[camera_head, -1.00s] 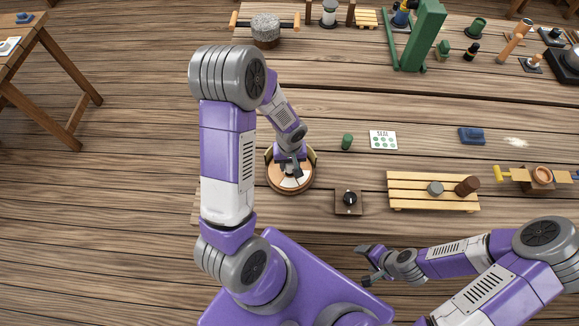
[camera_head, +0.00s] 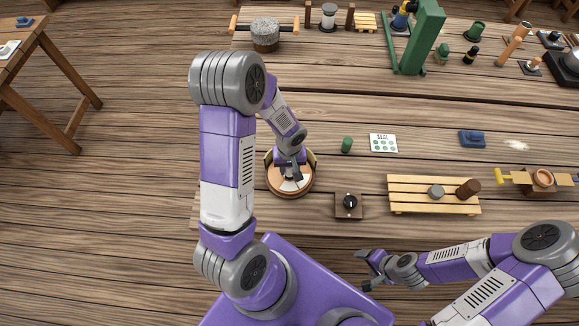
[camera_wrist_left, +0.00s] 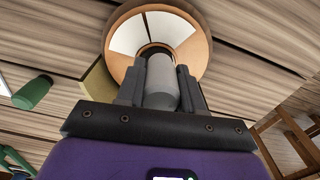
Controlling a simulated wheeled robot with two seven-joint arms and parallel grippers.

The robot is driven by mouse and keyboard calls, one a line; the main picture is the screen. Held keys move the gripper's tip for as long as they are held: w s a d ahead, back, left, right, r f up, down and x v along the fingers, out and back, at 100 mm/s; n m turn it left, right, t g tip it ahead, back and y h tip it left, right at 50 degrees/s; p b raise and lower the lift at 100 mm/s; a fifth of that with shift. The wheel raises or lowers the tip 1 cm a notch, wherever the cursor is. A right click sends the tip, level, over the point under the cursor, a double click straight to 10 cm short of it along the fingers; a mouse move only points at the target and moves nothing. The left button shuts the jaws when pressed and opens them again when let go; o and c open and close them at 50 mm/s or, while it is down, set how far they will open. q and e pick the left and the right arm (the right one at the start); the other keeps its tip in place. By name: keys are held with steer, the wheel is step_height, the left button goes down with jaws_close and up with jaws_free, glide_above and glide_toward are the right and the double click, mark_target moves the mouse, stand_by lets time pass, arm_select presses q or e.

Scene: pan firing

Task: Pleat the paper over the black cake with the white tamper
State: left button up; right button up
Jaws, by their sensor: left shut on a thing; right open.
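A round wooden stand (camera_head: 291,191) sits near the left end of the table, with white and tan wedges on its top. The white wedges look like the paper (camera_wrist_left: 127,38), lying flat around the middle. My left gripper (camera_head: 291,168) is over the stand, shut on a light grey-white cylinder, apparently the white tamper (camera_wrist_left: 162,82). The tamper's lower end is at the middle of the stand, where a dark ring (camera_wrist_left: 155,49) shows; I cannot tell whether this is the black cake. My right gripper (camera_head: 366,265) is open and empty in front of the table.
A green cylinder (camera_head: 347,145) and a card with green dots (camera_head: 383,143) lie right of the stand. A small box with a black knob (camera_head: 348,205) is near the front edge. A slatted rack (camera_head: 410,190) holds two small cylinders. The middle of the table is mostly clear.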

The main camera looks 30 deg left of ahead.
stand_by(0.6)
arm_select(q)
steer(key=shift+r+p, duration=1.7)
steer(key=shift+r, duration=0.75)
steer(key=shift+w+d+f+b, duration=0.1)
steer(key=shift+d+f+b, duration=0.15)
steer(key=shift+d+b, duration=0.15)
steer(key=d+b, duration=0.1)
steer(key=d+f, duration=0.1)
steer(key=w+d+b, duration=0.1)
steer(key=d, duration=0.1)
steer(key=shift+w+f+b, duration=0.1)
steer(key=shift+f+b, duration=0.05)
steer(key=shift+b, duration=0.2)
steer(key=shift+f, duration=0.1)
steer(key=shift+a+f+b, duration=0.25)
steer(key=shift+f+b, duration=0.15)
steer(key=shift+f, duration=0.1)
steer(key=shift+a+f+b, duration=0.25)
steer(key=shift+f+b, duration=0.1)
steer(key=shift+f, duration=0.1)
steer(key=shift+a+f, duration=0.2)
steer(key=shift+a, duration=1.35)
